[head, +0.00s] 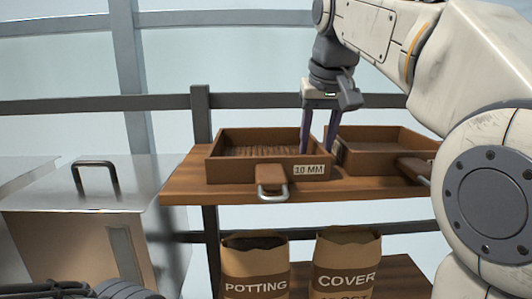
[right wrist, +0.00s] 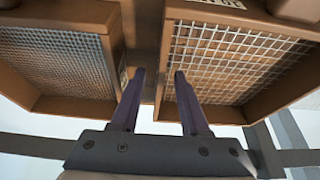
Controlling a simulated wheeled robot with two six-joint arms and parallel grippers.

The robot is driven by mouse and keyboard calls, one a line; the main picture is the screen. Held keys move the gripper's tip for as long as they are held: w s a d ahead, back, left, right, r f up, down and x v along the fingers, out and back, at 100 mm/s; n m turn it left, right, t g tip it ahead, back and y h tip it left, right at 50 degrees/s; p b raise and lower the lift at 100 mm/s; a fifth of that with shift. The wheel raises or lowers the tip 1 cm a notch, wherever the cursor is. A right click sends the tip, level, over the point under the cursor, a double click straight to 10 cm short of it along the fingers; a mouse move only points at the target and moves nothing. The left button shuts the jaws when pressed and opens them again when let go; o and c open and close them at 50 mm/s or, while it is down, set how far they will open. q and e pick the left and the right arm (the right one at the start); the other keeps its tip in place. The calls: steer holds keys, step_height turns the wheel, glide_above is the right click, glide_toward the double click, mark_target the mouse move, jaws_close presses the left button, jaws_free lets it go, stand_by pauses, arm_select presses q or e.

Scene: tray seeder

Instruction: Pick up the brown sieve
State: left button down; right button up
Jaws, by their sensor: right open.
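Two brown sieves stand side by side on a wooden shelf. The left brown sieve (head: 225,169) has a 10 MM label and a metal handle at its front; its coarse mesh shows in the right wrist view (right wrist: 235,60). The right brown sieve (head: 385,138) is partly behind my right arm; its finer mesh shows in the right wrist view (right wrist: 55,60). My right gripper (head: 318,150) is open, fingers pointing down. Its fingers appear on either side of the 10 MM sieve's right wall, one inside and one in the gap; contact cannot be told. My left gripper is not in view.
The wooden shelf (head: 185,190) carries both sieves. Below stand a POTTING bag (head: 255,270) and a COVER bag (head: 347,265). A metal bin (head: 60,195) with a black lid handle is at left. Grey rails run behind.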

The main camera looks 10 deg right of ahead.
steer(key=shift+w+f, duration=0.15)
steer(key=shift+f, duration=0.2)
jaws_close()
stand_by(1.2)
